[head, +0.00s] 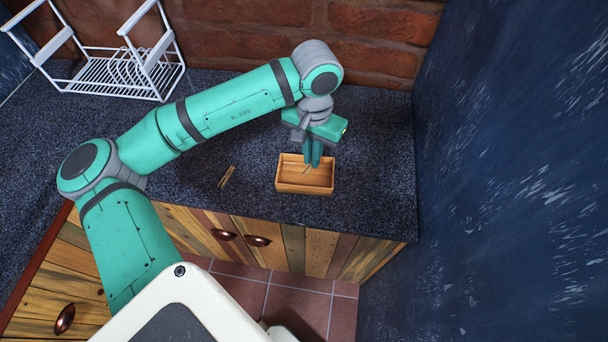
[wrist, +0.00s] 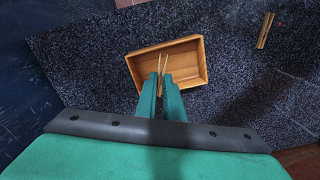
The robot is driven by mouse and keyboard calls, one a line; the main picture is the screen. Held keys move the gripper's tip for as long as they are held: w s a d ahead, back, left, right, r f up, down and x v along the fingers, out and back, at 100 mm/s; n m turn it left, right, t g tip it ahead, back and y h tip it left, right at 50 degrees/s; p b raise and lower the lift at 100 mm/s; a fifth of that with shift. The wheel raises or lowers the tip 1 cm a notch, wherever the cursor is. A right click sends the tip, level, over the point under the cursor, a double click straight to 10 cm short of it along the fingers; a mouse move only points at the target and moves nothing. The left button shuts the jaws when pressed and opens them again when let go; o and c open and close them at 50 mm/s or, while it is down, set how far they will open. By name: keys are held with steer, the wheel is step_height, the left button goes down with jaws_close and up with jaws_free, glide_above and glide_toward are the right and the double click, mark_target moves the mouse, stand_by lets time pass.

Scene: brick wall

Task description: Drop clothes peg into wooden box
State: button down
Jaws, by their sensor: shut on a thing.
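The wooden box (head: 303,188) is a shallow open tray on the dark speckled counter, below my gripper. In the wrist view the box (wrist: 193,45) lies beyond my fingertips. My gripper (head: 312,163) points down over the box. In the wrist view my gripper (wrist: 164,80) is shut on a wooden clothes peg (wrist: 162,63), which sticks out past the fingertips over the box's inside. Whether the peg touches the box floor I cannot tell. A second wooden clothes peg (head: 227,177) lies on the counter left of the box; it also shows in the wrist view (wrist: 265,31).
A white wire dish rack (head: 125,75) stands at the back left of the counter. A brick wall (head: 385,45) is behind and a dark blue wall (head: 510,150) rises at the right.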

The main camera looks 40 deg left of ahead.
step_height(320, 180, down, 3)
steer(key=shift+w+r, duration=0.15)
steer(key=shift+s+f, duration=0.2)
steer(key=shift+f, duration=0.3)
steer(key=shift+w, duration=0.1)
steer(key=c, duration=1.8)
jaws_free()
steer(key=shift+d, duration=0.1)
step_height(320, 180, up, 11)
steer(key=shift+f, duration=0.1)
